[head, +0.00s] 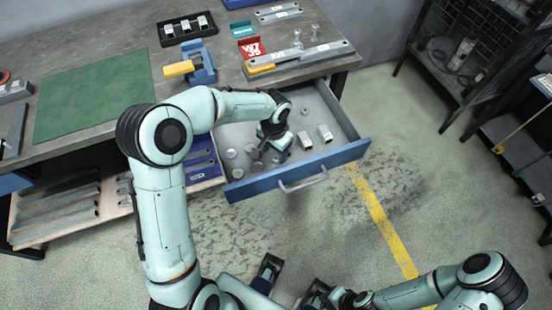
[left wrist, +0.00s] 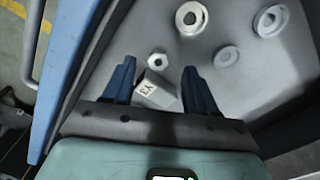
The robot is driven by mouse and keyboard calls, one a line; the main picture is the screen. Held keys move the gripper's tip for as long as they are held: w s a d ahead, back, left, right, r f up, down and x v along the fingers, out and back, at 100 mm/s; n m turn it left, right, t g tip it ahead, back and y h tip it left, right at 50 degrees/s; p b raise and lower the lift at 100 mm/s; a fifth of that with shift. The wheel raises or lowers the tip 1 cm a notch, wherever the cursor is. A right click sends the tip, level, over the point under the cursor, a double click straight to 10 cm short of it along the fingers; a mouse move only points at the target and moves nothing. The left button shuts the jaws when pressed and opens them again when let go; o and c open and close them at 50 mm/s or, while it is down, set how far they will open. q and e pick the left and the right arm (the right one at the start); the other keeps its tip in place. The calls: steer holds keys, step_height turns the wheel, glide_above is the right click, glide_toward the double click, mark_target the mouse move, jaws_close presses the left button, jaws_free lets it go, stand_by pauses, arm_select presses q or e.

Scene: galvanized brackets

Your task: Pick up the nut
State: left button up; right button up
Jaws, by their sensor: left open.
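My left gripper (head: 277,148) reaches down into the open drawer. In the left wrist view its two blue fingers (left wrist: 160,88) are apart. A small grey hex nut (left wrist: 157,60) with a dark hole lies on the drawer floor just beyond the fingertips, roughly in line with the gap. A grey block marked X3 (left wrist: 154,91) shows between the fingers, close to the nut; I cannot tell whether it touches them.
The workbench (head: 110,50) is above, with a green mat (head: 95,88).

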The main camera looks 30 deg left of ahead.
mark_target(276, 156)
arm_select(q)
step_height(276, 156, down, 4)
steer(key=shift+w+d+r, duration=0.1)
steer(key=shift+d+r, duration=0.05)
steer(key=shift+r, duration=0.1)
steer(key=shift+c, duration=0.3)
jaws_close()
steer(key=shift+r, duration=0.1)
